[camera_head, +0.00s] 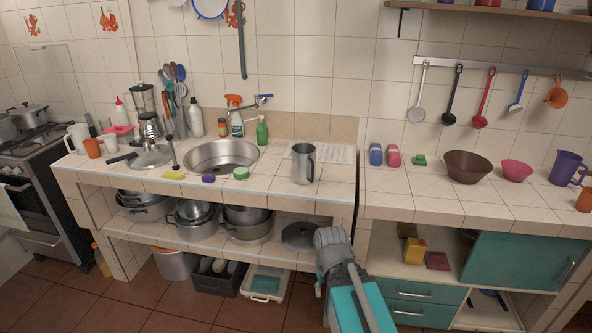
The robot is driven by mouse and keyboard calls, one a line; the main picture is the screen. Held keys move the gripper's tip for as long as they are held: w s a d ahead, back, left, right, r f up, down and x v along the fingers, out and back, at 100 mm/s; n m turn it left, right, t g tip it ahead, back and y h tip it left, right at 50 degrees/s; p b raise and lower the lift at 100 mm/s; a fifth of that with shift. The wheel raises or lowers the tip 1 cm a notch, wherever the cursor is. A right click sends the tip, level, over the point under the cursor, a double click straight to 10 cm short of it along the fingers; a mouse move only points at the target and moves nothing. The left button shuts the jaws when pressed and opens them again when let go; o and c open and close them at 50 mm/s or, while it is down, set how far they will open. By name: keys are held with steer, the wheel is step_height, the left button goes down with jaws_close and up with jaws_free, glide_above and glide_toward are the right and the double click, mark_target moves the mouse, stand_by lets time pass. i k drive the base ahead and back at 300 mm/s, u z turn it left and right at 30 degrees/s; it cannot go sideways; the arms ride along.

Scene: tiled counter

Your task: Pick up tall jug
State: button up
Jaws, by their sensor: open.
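The tall jug (303,165) is a grey metal cylinder with a handle on its right side. It stands upright on the tiled counter, right of the sink and at the left edge of the ribbed drainboard. My gripper (328,238) is at the grey end of my teal arm, low in front of the counter, below and slightly right of the jug. It is open and clear of the jug. Its fingers are hard to make out at this angle.
A steel sink (222,157) lies left of the jug, with a green sponge (241,173) near its front edge. Blue (376,154) and red (393,156) items and a brown bowl (467,167) stand to the right. The counter in front of the jug is clear.

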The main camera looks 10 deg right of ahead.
mark_target(306, 167)
steer(key=z, duration=0.1)
steer(key=i, duration=0.95)
steer(key=u, duration=0.05)
